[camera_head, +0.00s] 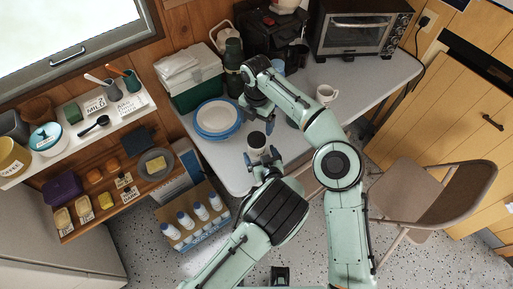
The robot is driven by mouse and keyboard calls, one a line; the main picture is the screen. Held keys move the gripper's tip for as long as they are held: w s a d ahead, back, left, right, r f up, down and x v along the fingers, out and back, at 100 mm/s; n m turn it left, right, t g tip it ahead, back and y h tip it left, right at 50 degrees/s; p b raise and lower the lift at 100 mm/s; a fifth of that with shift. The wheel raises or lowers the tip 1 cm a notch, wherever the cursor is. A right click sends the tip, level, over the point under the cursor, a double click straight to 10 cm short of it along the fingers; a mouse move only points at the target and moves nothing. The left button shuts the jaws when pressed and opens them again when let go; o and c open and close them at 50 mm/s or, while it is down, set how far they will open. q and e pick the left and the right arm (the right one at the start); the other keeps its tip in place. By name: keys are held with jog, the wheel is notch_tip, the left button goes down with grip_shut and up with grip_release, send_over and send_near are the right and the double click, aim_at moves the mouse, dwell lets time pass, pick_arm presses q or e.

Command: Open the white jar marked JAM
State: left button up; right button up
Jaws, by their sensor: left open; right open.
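A small pale jar with a dark top (257,149) stands upright near the front edge of the grey table (225,178). No JAM marking can be read on it, so I cannot tell if it is the named jar. My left gripper (262,157) is open at the jar's near side, its fingers around or just beside the lower part. I cannot tell whether they touch it. My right gripper (257,119) is open and empty, pointing down just beyond the dark top.
A blue-rimmed plate stack (217,118) lies left of the jar. A green cooler (192,80), flask (233,60), mug (325,93) and toaster oven (360,35) stand farther back. Shelves (85,130) hold containers at left. A folding chair (430,195) is at right.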

aim_at(259, 153)
pick_arm(q)
jog(key=shift+x, duration=2.05)
jog(key=shift+c, duration=0.2)
